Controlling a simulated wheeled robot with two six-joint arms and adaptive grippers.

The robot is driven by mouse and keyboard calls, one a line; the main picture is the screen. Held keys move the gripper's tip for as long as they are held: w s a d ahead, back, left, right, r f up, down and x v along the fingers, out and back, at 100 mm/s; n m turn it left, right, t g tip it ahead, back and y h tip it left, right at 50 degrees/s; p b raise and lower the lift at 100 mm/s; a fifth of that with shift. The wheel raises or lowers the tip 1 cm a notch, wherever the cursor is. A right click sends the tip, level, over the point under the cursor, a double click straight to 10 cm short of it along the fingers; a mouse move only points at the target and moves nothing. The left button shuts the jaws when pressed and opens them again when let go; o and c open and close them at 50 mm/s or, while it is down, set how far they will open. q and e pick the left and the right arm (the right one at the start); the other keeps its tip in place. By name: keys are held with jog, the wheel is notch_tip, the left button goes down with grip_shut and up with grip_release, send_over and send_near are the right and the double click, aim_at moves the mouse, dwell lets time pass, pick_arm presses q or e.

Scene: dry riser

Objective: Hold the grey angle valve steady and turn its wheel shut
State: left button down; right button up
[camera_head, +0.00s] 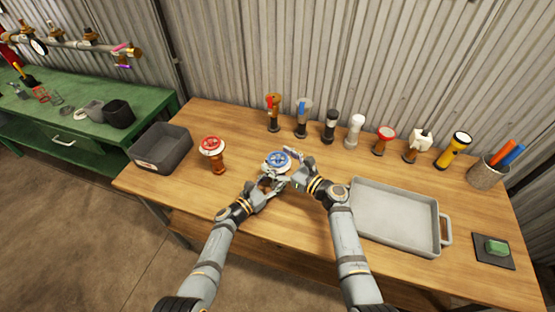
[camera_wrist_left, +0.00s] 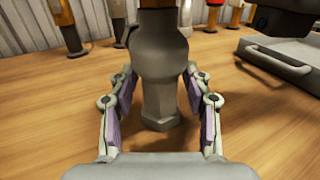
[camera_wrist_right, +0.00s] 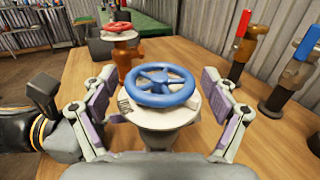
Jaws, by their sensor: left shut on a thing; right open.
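The grey angle valve stands upright on the table, its grey body (camera_wrist_left: 160,58) filling the middle of the left wrist view. Its blue handwheel (camera_head: 278,160) is on top, above a pale disc; the wheel also shows in the right wrist view (camera_wrist_right: 160,76). My left gripper (camera_head: 267,184) is shut on the valve body, one finger on each side, low down. My right gripper (camera_wrist_right: 160,88) is open, with its fingers on either side of the wheel and visible gaps to the rim. In the head view, my grippers hide most of the body.
A red-wheeled orange valve (camera_head: 213,154) and a dark grey bin (camera_head: 161,150) stand to the left. Several valves, fittings and a yellow torch (camera_head: 454,151) line the back. A grey tray (camera_head: 398,246) lies at right, near a green block (camera_head: 496,247) on a dark pad.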

jog(key=v, duration=1.2)
jog(key=w+d+n+g+y, duration=0.3)
jog(key=w+n+g, duration=0.1)
jog(key=g, duration=0.2)
jog(key=x, duration=0.8)
jog(key=r+x, duration=0.1)
jog(key=x, duration=0.3)
jog(key=shift+s+a+r, duration=0.1)
jog(key=shift+s+a, duration=0.05)
jog(key=shift+c, duration=0.4)
